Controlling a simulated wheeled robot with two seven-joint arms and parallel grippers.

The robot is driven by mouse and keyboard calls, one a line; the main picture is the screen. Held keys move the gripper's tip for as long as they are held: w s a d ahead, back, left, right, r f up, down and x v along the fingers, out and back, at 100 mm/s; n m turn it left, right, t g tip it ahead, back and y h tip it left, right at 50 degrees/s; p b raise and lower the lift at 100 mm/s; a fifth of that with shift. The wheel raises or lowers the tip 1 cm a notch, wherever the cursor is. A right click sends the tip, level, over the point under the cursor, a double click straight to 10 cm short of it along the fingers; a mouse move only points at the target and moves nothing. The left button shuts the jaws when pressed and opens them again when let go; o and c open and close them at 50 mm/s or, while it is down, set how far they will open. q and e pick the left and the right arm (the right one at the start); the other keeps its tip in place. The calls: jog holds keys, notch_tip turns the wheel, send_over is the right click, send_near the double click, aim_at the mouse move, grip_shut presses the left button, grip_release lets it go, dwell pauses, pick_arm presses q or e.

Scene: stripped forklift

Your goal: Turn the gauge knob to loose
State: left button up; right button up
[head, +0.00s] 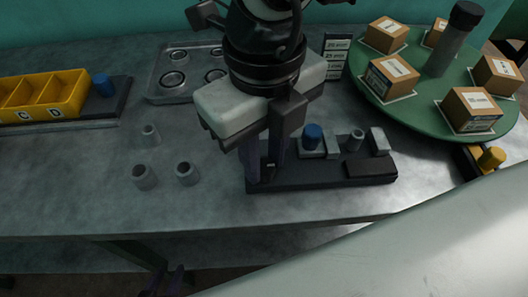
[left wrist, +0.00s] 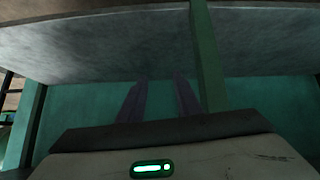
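A dark fixture base (head: 320,178) lies on the bench and carries a blue-topped piece (head: 312,135), a small grey post (head: 356,140) and a pale block (head: 379,141). I cannot tell which part is the gauge knob. My right gripper (head: 266,172) points down over the base's left end, fingers a little apart. Its body hides what may be between them, so I cannot tell if it grips anything. My left gripper (head: 164,284) is low, in front of the bench edge; in the left wrist view its two fingers (left wrist: 160,100) are spread and empty.
A green round turntable (head: 430,98) with several boxes stands at the right. A yellow bin (head: 45,97) is at the left, a grey tray (head: 160,90) behind. Several grey cylinders (head: 146,177) stand left of the fixture. The bench's underside (left wrist: 90,45) and a green leg (left wrist: 208,60) face my left gripper.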

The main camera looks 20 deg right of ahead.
jog(key=shift+f+n+b, duration=0.2)
jog(key=shift+n+b, duration=0.4)
jog(key=shift+b, duration=0.3)
jog(key=n+b, duration=0.3)
jog(key=shift+n+b, duration=0.95)
jog(key=shift+n, duration=0.05)
jog(key=n+b, duration=0.2)
jog(key=n, duration=0.1)
jog(key=shift+r+n, duration=0.1)
jog(key=shift+n, duration=0.2)
jog(key=shift+n+b, duration=0.5)
jog(key=shift+n, duration=0.4)
jog(key=shift+n+b, duration=0.35)
jog(key=shift+n, duration=0.55)
jog(key=shift+r+n, duration=0.1)
jog(key=shift+n, duration=1.1)
pick_arm(q)
notch_tip(320, 180, down, 7)
jog(key=shift+w+d, duration=0.3)
jog(key=shift+d, duration=0.1)
pick_arm(e)
jog(key=shift+n, duration=0.9)
pick_arm(q)
jog(key=shift+f+b, duration=0.1)
jog(key=shift+b, duration=0.2)
pick_arm(e)
jog(key=shift+n, duration=0.3)
